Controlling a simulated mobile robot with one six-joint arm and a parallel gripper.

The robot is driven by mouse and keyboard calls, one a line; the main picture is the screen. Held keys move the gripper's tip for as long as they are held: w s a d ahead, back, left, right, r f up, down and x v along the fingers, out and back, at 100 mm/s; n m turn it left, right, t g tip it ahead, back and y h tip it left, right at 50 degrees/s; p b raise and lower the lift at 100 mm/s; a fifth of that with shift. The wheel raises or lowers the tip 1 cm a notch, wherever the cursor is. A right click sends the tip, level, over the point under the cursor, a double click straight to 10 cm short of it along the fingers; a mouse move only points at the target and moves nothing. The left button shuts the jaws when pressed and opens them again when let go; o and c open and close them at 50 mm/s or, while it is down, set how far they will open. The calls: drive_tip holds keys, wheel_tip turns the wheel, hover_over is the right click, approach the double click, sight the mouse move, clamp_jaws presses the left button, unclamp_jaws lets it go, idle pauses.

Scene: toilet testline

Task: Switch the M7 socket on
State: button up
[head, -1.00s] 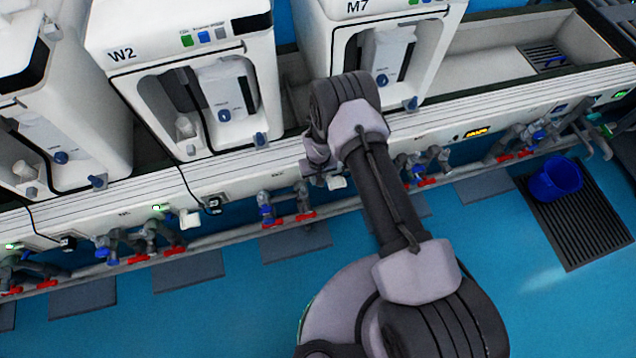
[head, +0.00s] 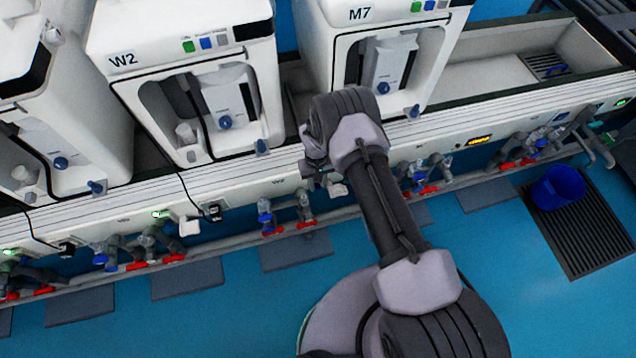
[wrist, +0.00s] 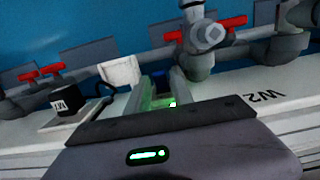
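The M7 machine (head: 390,55) stands on the bench, its label on the top front. A white flap (wrist: 120,72) is beside the left finger. A black plug (wrist: 67,100) with a small label, hard to read, sits further left. The switch itself cannot be made out.
The W2 machine (head: 195,75) stands to the left of M7. Pipes with red and blue valves (head: 285,212) run below the panel close to my gripper. A blue bucket (head: 558,187) stands on a floor grate at right. The blue floor in front is mostly clear.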

drive_tip(key=shift+r, duration=0.1)
wheel_tip(320, 180, up, 17)
drive_tip(key=w+p, duration=0.1)
drive_tip(key=p, duration=0.6)
drive_tip(key=shift+w+a, duration=0.15)
drive_tip(key=shift+a, duration=0.05)
